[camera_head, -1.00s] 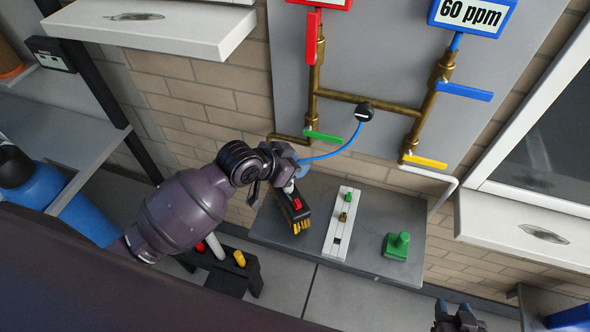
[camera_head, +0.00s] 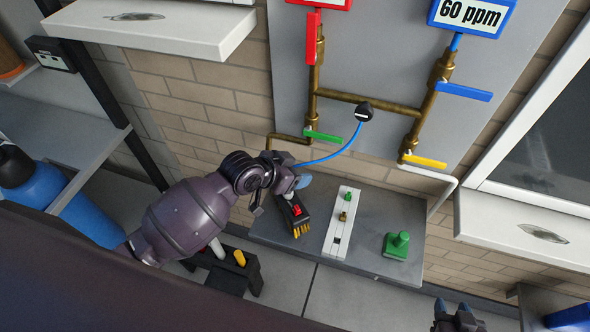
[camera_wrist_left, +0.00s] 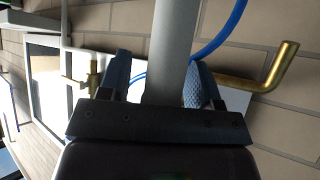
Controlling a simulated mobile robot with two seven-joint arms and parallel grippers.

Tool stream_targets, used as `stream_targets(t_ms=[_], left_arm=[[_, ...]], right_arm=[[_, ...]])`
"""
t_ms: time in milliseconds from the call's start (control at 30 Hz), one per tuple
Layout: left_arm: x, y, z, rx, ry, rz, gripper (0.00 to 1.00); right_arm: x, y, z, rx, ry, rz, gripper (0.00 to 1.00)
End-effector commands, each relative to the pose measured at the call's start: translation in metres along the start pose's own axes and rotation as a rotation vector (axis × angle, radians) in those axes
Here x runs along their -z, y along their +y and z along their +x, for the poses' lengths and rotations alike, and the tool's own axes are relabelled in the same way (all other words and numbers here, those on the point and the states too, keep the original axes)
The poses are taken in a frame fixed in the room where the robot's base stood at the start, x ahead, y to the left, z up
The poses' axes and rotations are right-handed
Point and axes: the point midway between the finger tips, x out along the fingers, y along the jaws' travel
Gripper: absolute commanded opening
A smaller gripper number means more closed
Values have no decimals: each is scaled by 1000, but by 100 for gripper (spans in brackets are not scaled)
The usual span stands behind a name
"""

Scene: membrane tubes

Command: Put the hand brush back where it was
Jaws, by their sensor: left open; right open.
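The hand brush (camera_head: 293,212) is black with a red patch and yellow bristles. In the head view it lies at the left part of the grey bench top (camera_head: 370,215), beside a white strip. My left gripper (camera_head: 296,183) is open at the brush's far end and partly hides it. In the left wrist view its blue fingers (camera_wrist_left: 160,82) stand on either side of a grey bar (camera_wrist_left: 172,45); I cannot tell for sure whether this is the brush handle. My right gripper (camera_head: 458,314) is open and empty at the lower right, away from the bench.
A white strip (camera_head: 337,236) with small pegs and a green knobbed block (camera_head: 397,246) stand right of the brush. A blue hose (camera_head: 335,153) and brass pipes (camera_head: 365,100) with coloured levers are behind. A black holder (camera_head: 250,270) with coloured handles stands on the floor at left.

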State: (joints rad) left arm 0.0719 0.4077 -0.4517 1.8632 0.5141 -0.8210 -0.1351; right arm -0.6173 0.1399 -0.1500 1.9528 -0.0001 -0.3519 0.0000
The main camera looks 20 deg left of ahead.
Motion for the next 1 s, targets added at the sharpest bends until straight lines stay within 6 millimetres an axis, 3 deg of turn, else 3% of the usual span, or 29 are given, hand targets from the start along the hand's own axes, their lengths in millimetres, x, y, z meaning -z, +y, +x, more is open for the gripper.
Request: stream_targets(t_ms=[267,700,1000], left_arm=[[0,-1,-12,1,1,0,58],[0,0,-90,0,0,1,58],[1,0,-119,0,0,0,58]], right_arm=[[0,0,0,0,2,0,43],[0,0,2,0,6,0,43],[0,0,2,0,6,0,43]])
